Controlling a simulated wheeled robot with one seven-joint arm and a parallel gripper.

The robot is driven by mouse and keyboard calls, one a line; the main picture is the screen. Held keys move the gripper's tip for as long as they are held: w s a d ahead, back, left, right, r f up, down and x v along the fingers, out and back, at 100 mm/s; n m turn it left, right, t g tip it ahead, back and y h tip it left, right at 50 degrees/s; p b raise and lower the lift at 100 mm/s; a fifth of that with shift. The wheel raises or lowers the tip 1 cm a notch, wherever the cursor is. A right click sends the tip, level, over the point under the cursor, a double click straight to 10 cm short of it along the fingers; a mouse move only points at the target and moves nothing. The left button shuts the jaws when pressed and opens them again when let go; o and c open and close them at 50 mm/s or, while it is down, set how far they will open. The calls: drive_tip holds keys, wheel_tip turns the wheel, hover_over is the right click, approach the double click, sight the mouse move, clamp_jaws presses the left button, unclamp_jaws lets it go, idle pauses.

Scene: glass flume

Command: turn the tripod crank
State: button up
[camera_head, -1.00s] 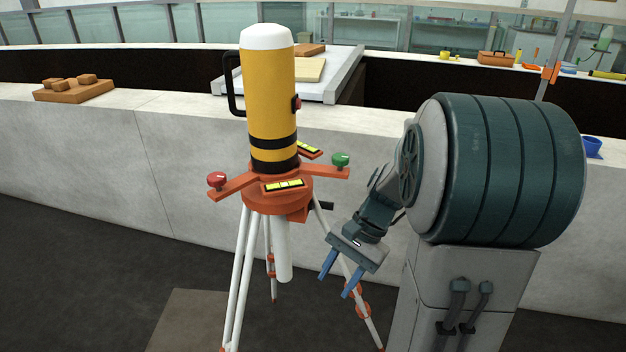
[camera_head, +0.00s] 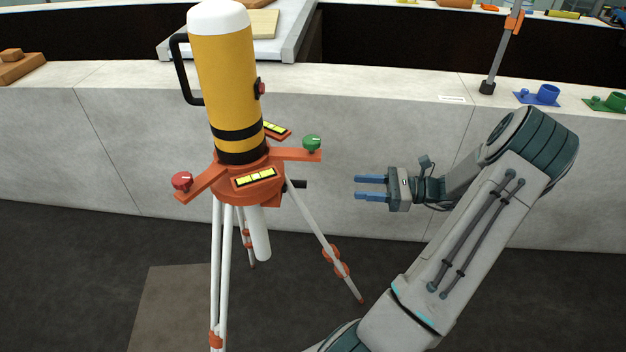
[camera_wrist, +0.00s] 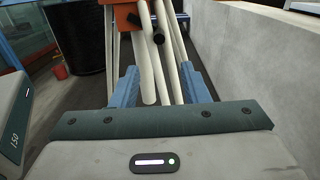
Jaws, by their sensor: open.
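The tripod (camera_head: 223,270) stands on the dark floor on white legs with orange fittings. Its orange head (camera_head: 265,192) carries a yellow cylinder (camera_head: 228,85) with a white cap, a red knob (camera_head: 182,181) and a green knob (camera_head: 312,143). A short black crank handle (camera_head: 296,184) sticks out from the right of the head; the wrist view shows its dark round end (camera_wrist: 158,37). My gripper (camera_head: 358,188) is open and empty to the right of the crank, fingers pointing left towards it, with a gap between.
A pale low wall (camera_head: 400,135) runs behind the tripod and my gripper. A blue cup piece (camera_head: 545,93) and a green one (camera_head: 612,102) sit on its ledge. A flat brown panel (camera_head: 165,305) lies on the floor at left. The space between gripper and crank looks clear.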

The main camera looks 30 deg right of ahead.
drive_tip(key=p+x, duration=0.3)
drive_tip(key=x, duration=0.9)
drive_tip(key=shift+a, duration=0.4)
clamp_jaws()
drive_tip(key=shift+a, duration=0.1)
